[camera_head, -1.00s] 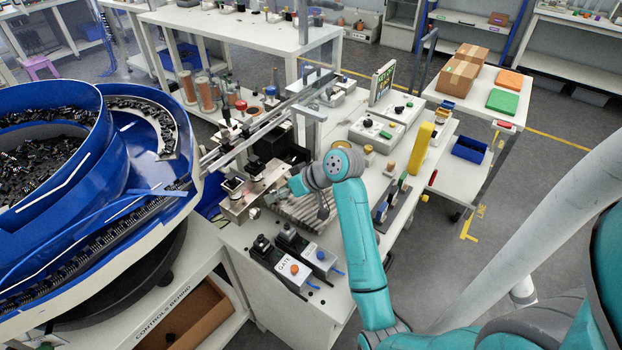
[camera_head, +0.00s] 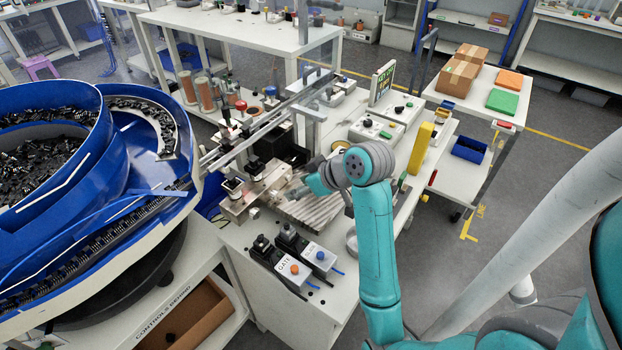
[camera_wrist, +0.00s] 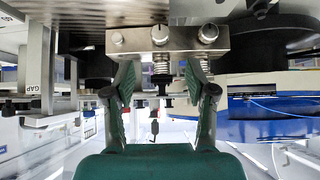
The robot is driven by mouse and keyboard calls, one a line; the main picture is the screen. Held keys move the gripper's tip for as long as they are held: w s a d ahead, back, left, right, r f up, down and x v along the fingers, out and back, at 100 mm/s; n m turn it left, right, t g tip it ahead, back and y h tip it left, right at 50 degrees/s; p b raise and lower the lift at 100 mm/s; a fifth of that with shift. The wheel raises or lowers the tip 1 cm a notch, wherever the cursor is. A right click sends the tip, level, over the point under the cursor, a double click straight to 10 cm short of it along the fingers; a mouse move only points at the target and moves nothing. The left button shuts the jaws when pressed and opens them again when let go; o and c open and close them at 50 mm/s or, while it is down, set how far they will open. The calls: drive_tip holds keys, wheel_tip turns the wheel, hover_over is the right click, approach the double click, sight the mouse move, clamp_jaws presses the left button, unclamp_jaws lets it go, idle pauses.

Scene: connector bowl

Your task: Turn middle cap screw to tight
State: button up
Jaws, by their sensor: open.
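A metal block (camera_wrist: 165,44) with three round cap screws along it spans the upper middle of the wrist view. The middle cap screw (camera_wrist: 160,34) stands between a left cap screw (camera_wrist: 117,38) and a right cap screw (camera_wrist: 208,32). A spring shows below the middle screw. My gripper (camera_wrist: 160,75) is open and empty. Its two green fingers stand apart, either side of the middle screw's line, with their tips low against the block; I cannot tell whether they touch it. In the head view my gripper (camera_head: 290,194) is partly hidden and the screws are too small to make out.
The blue bowl feeder (camera_head: 100,190) fills the left of the head view, with a rail (camera_head: 250,125) running out of it. Two switch boxes, one with an orange button (camera_head: 295,269), stand at the table's front. A ribbed metal plate (camera_head: 315,212) lies below my gripper.

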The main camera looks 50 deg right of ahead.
drive_tip(key=shift+s+d+r+m+y, duration=0.2)
drive_tip(key=shift+d+m+y, duration=0.2)
drive_tip(key=shift+d+y, duration=0.35)
drive_tip(key=shift+s+d+r+m+y, duration=0.1)
drive_tip(key=shift+s+d+m+y, duration=0.1)
drive_tip(key=shift+d+m+y, duration=0.35)
drive_tip(key=shift+d+f, duration=0.1)
drive_tip(key=shift+d, duration=0.1)
